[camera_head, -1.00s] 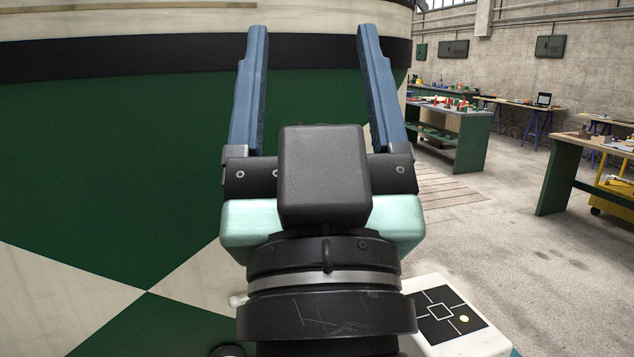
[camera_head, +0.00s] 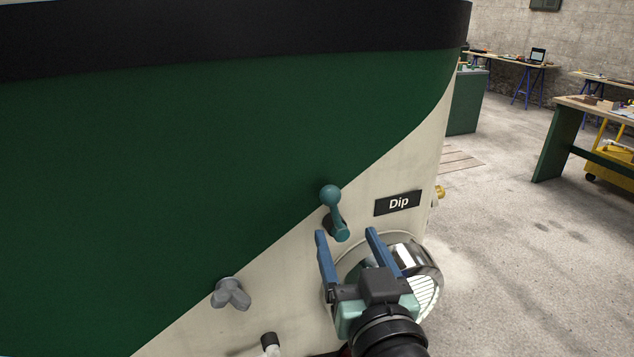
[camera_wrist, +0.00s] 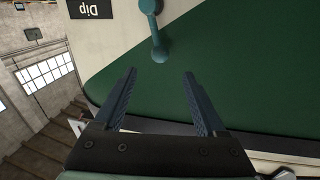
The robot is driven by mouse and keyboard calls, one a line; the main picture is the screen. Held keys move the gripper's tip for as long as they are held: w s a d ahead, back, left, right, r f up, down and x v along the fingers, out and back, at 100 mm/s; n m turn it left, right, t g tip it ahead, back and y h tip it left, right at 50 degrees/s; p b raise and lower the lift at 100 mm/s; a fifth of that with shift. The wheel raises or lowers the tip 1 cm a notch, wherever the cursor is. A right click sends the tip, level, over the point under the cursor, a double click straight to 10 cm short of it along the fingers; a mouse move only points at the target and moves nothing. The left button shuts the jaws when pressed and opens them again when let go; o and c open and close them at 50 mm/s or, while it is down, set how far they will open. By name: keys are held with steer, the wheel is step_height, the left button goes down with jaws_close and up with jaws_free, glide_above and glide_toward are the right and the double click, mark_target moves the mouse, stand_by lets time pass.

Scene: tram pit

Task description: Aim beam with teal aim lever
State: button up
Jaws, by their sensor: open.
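The teal aim lever (camera_head: 334,212) sticks out of the tram's cream and green front, left of a black "Dip" plate (camera_head: 398,203). It has a round knob at its upper end and a pivot at its lower end. A round chrome headlamp (camera_head: 420,270) sits below the plate, partly hidden by my gripper. My gripper (camera_head: 345,234) is open and empty, with its blue fingers close below the lever. In the wrist view the lever (camera_wrist: 155,30) lies beyond the fingertips of my gripper (camera_wrist: 160,74), apart from them, and the "Dip" plate (camera_wrist: 90,9) appears upside down.
A grey three-lobed knob (camera_head: 231,294) and a small white-tipped lever (camera_head: 270,342) are on the tram front, left of the headlamp. A brass fitting (camera_head: 439,192) is at the tram's right edge. Workbenches (camera_head: 560,140) stand on the right beyond open floor.

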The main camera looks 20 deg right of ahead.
mark_target(333, 202)
steer(key=w+p, duration=0.1)
steer(key=w, duration=0.3)
steer(key=w+d+p, duration=0.1)
steer(key=w, duration=0.3)
steer(key=w+d+p, duration=0.1)
steer(key=w, duration=0.3)
steer(key=shift+r+p, duration=0.1)
steer(key=shift+p, duration=0.2)
jaws_close()
stand_by(0.9)
